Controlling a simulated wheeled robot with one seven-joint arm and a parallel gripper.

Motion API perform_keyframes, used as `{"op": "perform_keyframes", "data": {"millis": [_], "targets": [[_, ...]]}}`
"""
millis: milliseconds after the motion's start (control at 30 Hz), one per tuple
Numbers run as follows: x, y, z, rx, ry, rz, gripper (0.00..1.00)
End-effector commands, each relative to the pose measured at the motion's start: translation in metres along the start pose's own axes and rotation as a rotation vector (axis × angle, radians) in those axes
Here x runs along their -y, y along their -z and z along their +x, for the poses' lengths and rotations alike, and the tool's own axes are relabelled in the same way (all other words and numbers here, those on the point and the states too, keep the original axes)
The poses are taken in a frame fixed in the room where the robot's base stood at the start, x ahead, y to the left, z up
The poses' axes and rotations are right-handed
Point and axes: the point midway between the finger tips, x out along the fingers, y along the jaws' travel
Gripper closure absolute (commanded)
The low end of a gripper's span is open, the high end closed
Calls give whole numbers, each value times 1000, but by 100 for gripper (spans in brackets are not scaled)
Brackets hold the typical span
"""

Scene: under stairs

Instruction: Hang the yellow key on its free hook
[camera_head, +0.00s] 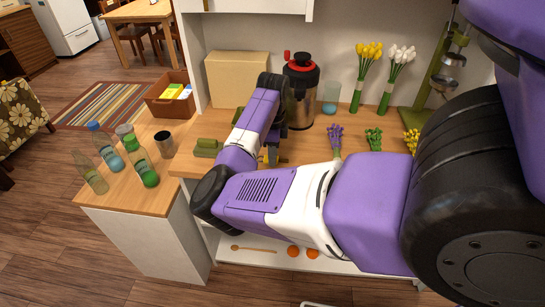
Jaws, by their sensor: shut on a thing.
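My gripper (272,156) points down over the wooden counter, left of the middle of the head view. It is small here and mostly hidden behind my own arm. It is shut on the yellow key, of which only a small yellow patch (282,159) shows by the fingertips. The key's shape and tilt cannot be made out. I cannot pick out any hook or hook rack in this view.
A black and red canister (301,92) stands just right of my wrist, with a cardboard box (237,78) behind. Green blocks (207,147) lie to the left. Flower bunches (335,138) lie to the right. Bottles (107,148) and a dark cup (163,144) stand on the left counter.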

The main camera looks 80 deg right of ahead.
Motion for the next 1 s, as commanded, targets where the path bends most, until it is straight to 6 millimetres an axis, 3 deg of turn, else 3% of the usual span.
{"op": "perform_keyframes", "data": {"millis": [267, 467, 700, 1000], "targets": [[1, 0, -24, 1, 3, 2, 100], [2, 0, -70, 3, 5, 3, 100], [1, -2, -140, 7, 4, 1, 100], [0, -1, -188, 3, 1, 1, 100]]}}
